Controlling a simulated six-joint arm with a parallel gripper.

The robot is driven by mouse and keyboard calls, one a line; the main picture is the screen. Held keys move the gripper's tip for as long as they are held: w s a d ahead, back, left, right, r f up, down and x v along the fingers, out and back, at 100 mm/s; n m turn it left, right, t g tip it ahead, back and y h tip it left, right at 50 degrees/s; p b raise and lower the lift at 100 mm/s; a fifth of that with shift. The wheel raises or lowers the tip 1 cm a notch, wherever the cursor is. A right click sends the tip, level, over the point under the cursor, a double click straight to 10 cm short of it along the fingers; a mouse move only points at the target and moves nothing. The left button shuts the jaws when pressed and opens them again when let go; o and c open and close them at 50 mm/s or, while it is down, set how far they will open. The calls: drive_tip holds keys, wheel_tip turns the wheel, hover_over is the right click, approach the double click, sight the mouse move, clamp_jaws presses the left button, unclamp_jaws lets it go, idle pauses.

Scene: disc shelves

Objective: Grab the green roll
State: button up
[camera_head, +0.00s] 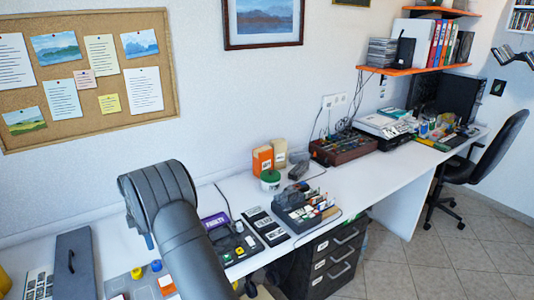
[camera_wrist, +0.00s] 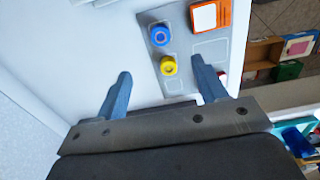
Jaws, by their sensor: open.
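I cannot make out a green roll for certain. In the head view, a round white container with a green top (camera_head: 270,180) stands at mid-table; I cannot tell whether it is a roll. In the wrist view, a blue roll (camera_wrist: 160,35) and a yellow roll (camera_wrist: 168,65) stand on a grey mat (camera_wrist: 207,50). My gripper (camera_wrist: 161,67) is open, its two blue fingers apart with nothing held. The yellow roll shows between the fingertips in the picture.
An orange-and-white block (camera_wrist: 208,16) lies on the mat. A grey box with a handle (camera_head: 73,265) stands at the left. A purple-edged device (camera_head: 215,222), a black case (camera_head: 266,226) and a dark organizer (camera_head: 305,208) are right of my arm. Bare white tabletop (camera_wrist: 110,45) lies left of the mat.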

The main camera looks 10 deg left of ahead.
drive_tip(key=shift+c, duration=0.3)
drive_tip(key=w+d+r+m, duration=0.4)
drive_tip(key=w+r+m, duration=0.9)
drive_tip(key=m, duration=0.7)
drive_tip(key=f, duration=1.3)
drive_tip(key=shift+w+a, duration=0.2)
drive_tip(key=shift+w, duration=0.15)
drive_tip(key=shift+a+f, duration=0.2)
drive_tip(key=shift+f, duration=2.55)
drive_tip(key=shift+c, duration=0.5)
drive_tip(key=c, duration=1)
